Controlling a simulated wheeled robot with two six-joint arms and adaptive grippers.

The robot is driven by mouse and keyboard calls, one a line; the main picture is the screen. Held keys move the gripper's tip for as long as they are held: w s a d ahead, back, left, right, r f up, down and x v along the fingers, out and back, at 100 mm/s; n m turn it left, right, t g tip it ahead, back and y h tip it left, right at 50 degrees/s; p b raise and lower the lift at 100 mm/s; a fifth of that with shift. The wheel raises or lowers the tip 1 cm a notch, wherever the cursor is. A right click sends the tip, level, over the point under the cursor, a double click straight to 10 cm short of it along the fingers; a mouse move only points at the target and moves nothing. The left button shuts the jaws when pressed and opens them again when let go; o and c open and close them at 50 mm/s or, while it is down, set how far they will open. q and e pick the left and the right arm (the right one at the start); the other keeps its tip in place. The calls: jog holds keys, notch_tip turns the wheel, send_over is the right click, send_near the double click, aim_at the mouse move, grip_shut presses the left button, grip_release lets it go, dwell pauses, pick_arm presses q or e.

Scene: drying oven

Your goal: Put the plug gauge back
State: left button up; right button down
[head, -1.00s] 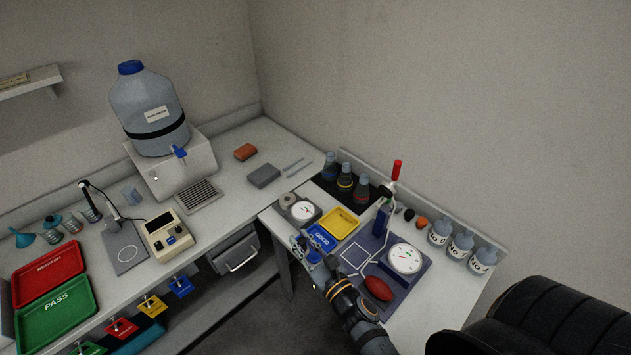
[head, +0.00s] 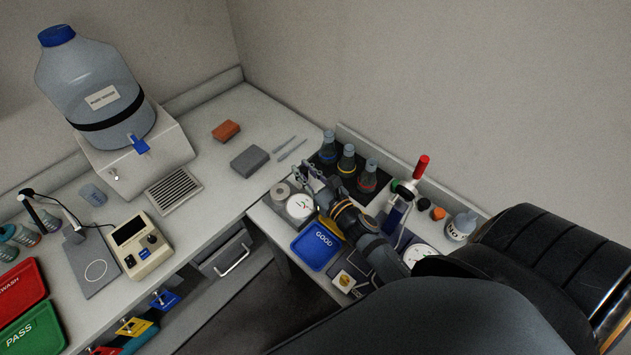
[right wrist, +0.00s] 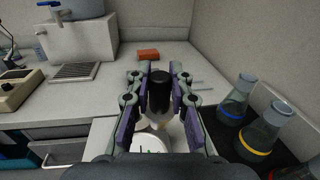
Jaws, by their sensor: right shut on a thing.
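My right gripper (head: 312,178) is over the side bench, just behind the white dial (head: 300,206). In the right wrist view the gripper (right wrist: 159,84) is shut on a black, round-ended cylinder (right wrist: 160,92), seemingly the plug gauge, held roughly upright. A paler part shows below it, and its lower end is hidden. The dial (right wrist: 152,143) shows beneath the fingers. A grey ring-shaped piece (head: 281,190) stands left of the dial. I cannot tell whether the held piece touches anything below. My left gripper is not in view.
Flasks with coloured bands (head: 347,160) stand close to the gripper's right. A blue GOOD tray (head: 316,246) lies in front, and the yellow tray is mostly hidden by my arm. The left bench has free room around a grey block (head: 249,161).

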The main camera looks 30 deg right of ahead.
jog(key=w+d+f+b, duration=0.1)
jog(key=d+f+b, duration=0.1)
jog(key=f+b, duration=0.1)
jog(key=w+d+f+b, duration=0.2)
jog(key=f+b, duration=0.1)
jog(key=f, duration=0.1)
jog(key=w+d+f+b, duration=0.2)
jog(key=f+b, duration=0.1)
jog(key=f, duration=0.1)
jog(key=shift+w+d+b, duration=0.15)
jog(key=shift+w+b, duration=0.05)
jog(key=shift+b, duration=0.15)
jog(key=shift+r, duration=0.15)
jog(key=shift+f+b, duration=0.55)
jog(key=shift+b, duration=0.05)
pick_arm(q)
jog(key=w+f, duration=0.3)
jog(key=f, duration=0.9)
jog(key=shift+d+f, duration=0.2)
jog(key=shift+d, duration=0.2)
pick_arm(e)
jog(key=c, duration=1.2)
grip_release()
jog(key=shift+s+f, duration=0.1)
jog(key=shift+f, duration=0.05)
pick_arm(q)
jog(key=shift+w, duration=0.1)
